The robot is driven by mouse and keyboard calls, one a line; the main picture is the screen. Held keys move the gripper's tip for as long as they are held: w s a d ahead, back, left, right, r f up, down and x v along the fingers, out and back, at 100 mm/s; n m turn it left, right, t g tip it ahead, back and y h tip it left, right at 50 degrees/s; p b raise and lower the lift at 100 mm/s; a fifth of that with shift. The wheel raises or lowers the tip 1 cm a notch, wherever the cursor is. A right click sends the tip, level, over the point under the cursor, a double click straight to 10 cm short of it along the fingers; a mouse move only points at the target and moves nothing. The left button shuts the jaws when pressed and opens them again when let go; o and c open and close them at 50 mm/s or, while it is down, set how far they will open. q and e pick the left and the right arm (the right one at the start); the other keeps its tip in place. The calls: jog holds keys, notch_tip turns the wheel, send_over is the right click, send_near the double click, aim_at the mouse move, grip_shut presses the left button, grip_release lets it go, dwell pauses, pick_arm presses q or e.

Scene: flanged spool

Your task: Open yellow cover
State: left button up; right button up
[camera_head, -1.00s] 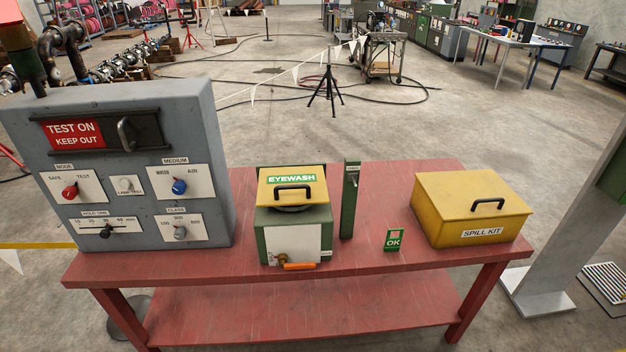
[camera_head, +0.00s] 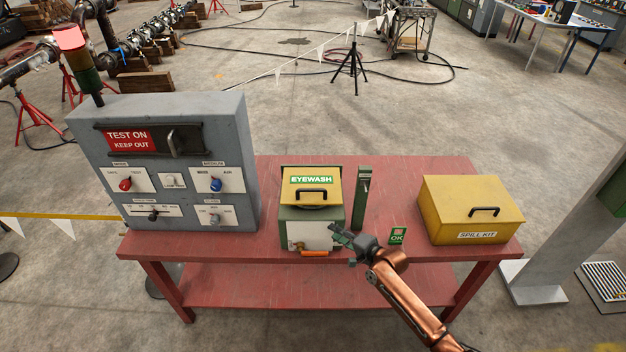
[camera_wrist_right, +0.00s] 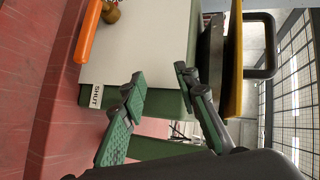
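The eyewash station is a green box (camera_head: 289,216) with a white front panel and a yellow cover (camera_head: 312,186) labelled EYEWASH, with a black handle (camera_head: 314,193). The cover lies shut on top. An orange lever (camera_head: 314,253) sits low on the front. My right gripper (camera_head: 338,233) is at the box's front right, below the cover. In the right wrist view its two fingers (camera_wrist_right: 160,84) are spread and empty, with the green box just beyond them. The yellow cover's edge (camera_wrist_right: 236,60) and black handle (camera_wrist_right: 262,45) show there at right. My left gripper is not in view.
A red table (camera_head: 270,185) carries everything. A grey control panel (camera_head: 190,130) stands left. A green post (camera_head: 362,198) stands right of the eyewash box. An OK card (camera_head: 397,236) and a yellow spill kit box (camera_head: 470,208) with a similar black handle are further right.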

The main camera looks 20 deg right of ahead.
jog(key=m+t+y+p, duration=0.1)
jog(key=m+y, duration=0.1)
send_near(315, 191)
jog(key=f+x, duration=0.1)
jog(key=x, duration=0.3)
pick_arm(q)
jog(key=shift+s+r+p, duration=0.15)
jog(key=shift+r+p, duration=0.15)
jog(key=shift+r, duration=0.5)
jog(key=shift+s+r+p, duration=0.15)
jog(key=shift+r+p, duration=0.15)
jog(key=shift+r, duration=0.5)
pick_arm(e)
jog(key=shift+t, duration=0.3)
jog(key=shift+r+x, duration=0.15)
jog(key=shift+x, duration=1.65)
jog(key=shift+r+x, duration=0.15)
jog(key=shift+x, duration=1.6)
jog(key=shift+a, duration=0.1)
jog(key=shift+c, duration=0.7)
grip_shut()
